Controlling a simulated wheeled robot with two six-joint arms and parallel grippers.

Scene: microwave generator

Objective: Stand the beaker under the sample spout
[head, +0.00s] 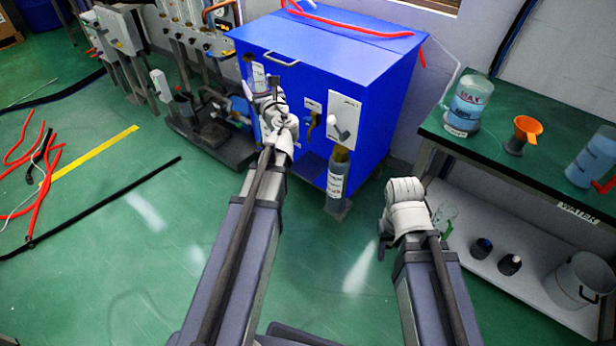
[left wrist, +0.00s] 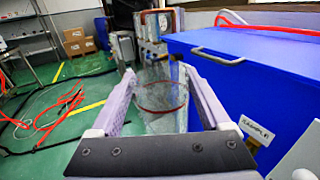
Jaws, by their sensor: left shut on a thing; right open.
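A clear beaker (left wrist: 160,112) with a red ring line stands between the two fingers of my left gripper (left wrist: 160,108) in the left wrist view. The fingers are shut on it. In the head view my left gripper (head: 272,90) is at the left front of the blue cabinet (head: 315,50), and the beaker is mostly hidden there. A brass spout (head: 312,123) sticks out of the cabinet front, to the right of this gripper. A sample label (left wrist: 258,131) shows on the cabinet in the left wrist view. My right gripper (head: 398,215) is open and empty, its fingers largely hidden.
A grey bottle (head: 337,180) stands under another brass fitting at the cabinet's right front. Red hoses (head: 45,180) lie on the floor at left.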

